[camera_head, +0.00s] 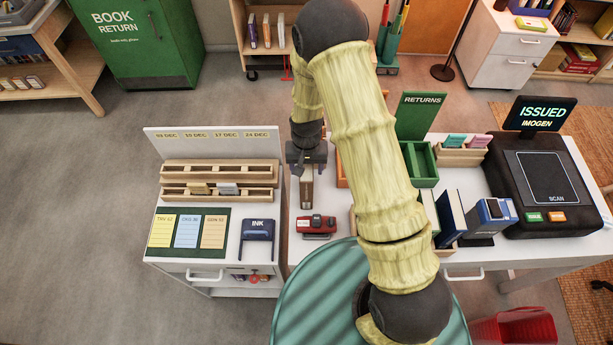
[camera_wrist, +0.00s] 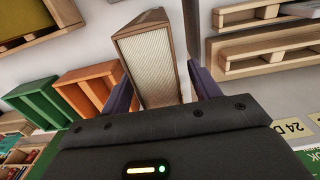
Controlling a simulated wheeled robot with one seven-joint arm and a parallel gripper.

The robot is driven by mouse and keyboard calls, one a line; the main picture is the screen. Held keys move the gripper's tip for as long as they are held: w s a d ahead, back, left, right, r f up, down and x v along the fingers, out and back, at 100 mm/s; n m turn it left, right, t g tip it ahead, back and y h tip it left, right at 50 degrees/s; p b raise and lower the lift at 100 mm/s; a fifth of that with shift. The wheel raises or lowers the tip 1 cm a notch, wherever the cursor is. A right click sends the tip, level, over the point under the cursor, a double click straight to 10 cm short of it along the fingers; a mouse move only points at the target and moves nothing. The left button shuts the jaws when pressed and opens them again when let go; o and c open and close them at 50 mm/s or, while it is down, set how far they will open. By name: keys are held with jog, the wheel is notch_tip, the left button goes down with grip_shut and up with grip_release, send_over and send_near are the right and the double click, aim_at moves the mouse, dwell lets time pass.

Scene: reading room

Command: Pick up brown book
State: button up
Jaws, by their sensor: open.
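The brown book (camera_wrist: 150,62) shows in the wrist view as a block of pale pages edged by brown covers. It lies between the two dark purple fingers of my gripper (camera_wrist: 163,88), which stand apart on either side of it. I cannot tell whether either finger touches it. In the head view my gripper (camera_head: 306,162) points down over the white desk, and the brown book (camera_head: 307,192) shows just below it. My arm and gripper hide part of the book and what is behind it.
A red stamp-like device (camera_head: 316,226) sits close in front of the book. A wooden card rack (camera_head: 218,183) stands to the left. A green returns tray (camera_head: 421,166), blue books (camera_head: 450,216) and a black scanner (camera_head: 543,185) stand to the right.

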jog(key=shift+f, duration=0.85)
jog(key=shift+c, duration=0.4)
grip_shut()
